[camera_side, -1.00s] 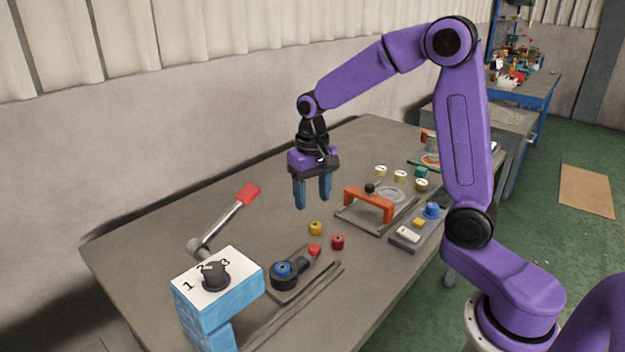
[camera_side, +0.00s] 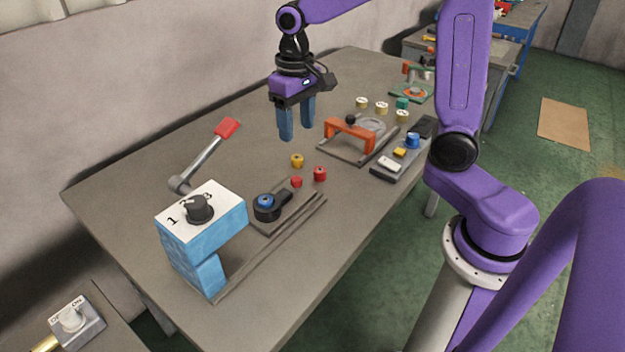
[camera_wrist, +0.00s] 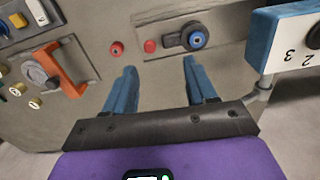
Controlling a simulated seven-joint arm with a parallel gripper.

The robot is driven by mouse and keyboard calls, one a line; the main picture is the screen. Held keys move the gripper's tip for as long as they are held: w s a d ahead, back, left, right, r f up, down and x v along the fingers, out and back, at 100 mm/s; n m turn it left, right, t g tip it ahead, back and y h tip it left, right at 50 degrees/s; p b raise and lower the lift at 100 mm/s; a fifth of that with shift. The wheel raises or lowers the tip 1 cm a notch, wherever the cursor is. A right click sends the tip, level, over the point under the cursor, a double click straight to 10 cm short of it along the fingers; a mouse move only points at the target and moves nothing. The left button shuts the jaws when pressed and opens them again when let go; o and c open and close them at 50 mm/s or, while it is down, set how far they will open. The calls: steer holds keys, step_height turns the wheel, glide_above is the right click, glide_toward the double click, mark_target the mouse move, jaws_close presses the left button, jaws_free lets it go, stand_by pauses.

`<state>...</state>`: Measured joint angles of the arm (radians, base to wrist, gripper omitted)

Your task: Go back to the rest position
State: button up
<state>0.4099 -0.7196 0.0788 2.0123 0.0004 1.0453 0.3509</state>
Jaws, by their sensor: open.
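My gripper (camera_side: 297,122) is purple and black with two blue fingers. It hangs above the grey table (camera_side: 130,205), pointing down, toward the table's far side. The fingers are apart with nothing between them. The wrist view shows both blue fingers (camera_wrist: 158,92) spread, with bare table top between them. No held object shows in either view.
Below are a yellow knob (camera_side: 297,160), a red knob (camera_side: 320,174), a blue-topped lever base (camera_side: 266,204) and an orange handle (camera_side: 349,134). A blue dial box (camera_side: 200,240) and red-ended lever (camera_side: 205,155) stand left. A button panel (camera_side: 395,160) lies right.

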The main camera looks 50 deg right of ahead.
steer(key=s+f+n, duration=0.1)
steer(key=s+n, duration=0.5)
steer(key=s, duration=0.6)
steer(key=s+a+f+n, duration=0.1)
steer(key=s+f+n, duration=0.1)
steer(key=s+n, duration=0.5)
steer(key=s, duration=0.5)
steer(key=shift+s+a, duration=0.15)
steer(key=shift+a, duration=0.15)
steer(key=shift+r, duration=0.1)
stand_by(0.4)
